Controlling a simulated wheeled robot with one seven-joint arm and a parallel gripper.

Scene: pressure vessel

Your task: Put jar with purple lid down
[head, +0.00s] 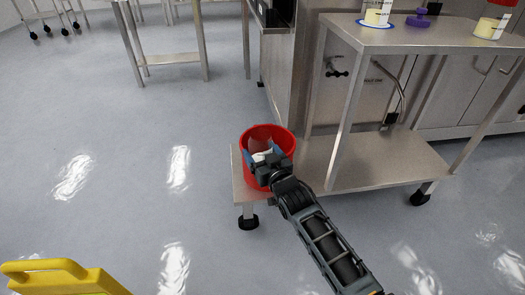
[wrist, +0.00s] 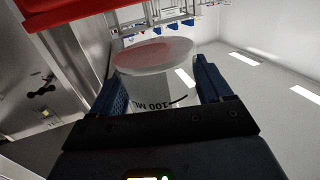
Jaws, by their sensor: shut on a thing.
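My gripper (head: 265,157) is over the red bucket (head: 286,135) in the head view, its blue fingers within the outline of the rim. In the wrist view the fingers are shut on a clear jar (wrist: 150,88) with a "100 ML" mark. A pinkish-red round face shows at the jar's far end. No purple lid shows on the held jar. In the head view the jar is mostly hidden by my gripper, with a pinkish part visible. I cannot tell whether it touches the bucket. A purple object (head: 418,19) stands on the upper table top.
The bucket stands on the lower shelf (head: 310,160) of a steel table. The table top (head: 400,40) holds a container on a blue-rimmed base (head: 376,17) and a red-topped container (head: 492,24). A yellow object (head: 45,272) is at lower left. The floor to the left is clear.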

